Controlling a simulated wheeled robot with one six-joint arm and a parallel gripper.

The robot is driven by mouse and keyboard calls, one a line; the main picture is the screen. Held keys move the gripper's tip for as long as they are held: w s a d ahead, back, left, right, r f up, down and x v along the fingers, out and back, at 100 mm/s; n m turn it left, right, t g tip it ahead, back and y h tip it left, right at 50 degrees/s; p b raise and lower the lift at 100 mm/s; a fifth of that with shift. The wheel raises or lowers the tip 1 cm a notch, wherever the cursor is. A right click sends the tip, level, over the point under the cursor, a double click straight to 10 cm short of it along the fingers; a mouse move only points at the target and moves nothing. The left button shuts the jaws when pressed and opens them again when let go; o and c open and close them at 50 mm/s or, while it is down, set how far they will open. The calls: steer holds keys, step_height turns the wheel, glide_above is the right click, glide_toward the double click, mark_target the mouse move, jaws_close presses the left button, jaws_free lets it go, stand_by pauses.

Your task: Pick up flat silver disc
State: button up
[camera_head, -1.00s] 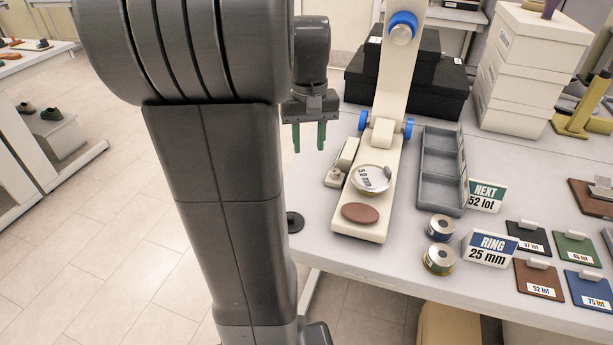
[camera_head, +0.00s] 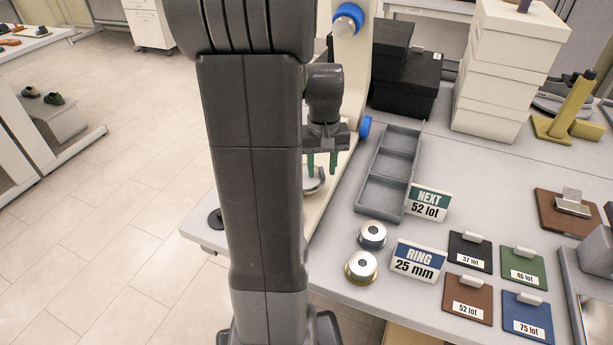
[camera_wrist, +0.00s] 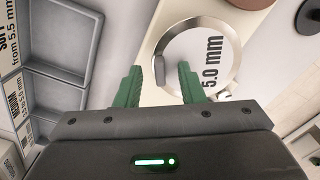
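A flat round disc with a silver rim, a pale face marked "5.0 mm" and a small grey tab (camera_wrist: 193,42) lies on the cream stand (camera_wrist: 152,50) in the wrist view. In the head view the disc (camera_head: 313,184) is mostly hidden behind my arm. My gripper (camera_wrist: 160,72) has two green fingers, apart with nothing between them except the view of the disc's tab and edge beyond. In the head view my gripper (camera_head: 322,166) hangs above the disc, fingers pointing down. Whether the fingertips touch the disc cannot be told.
A grey three-compartment tray (camera_head: 389,172) stands right of the stand. Two short metal rings, silver (camera_head: 372,235) and brass-based (camera_head: 361,267), sit by the RING sign (camera_head: 415,262). Black boxes (camera_head: 408,80) stand behind. Coloured plates (camera_head: 468,297) lie at front right.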

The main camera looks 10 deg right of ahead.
jaws_close()
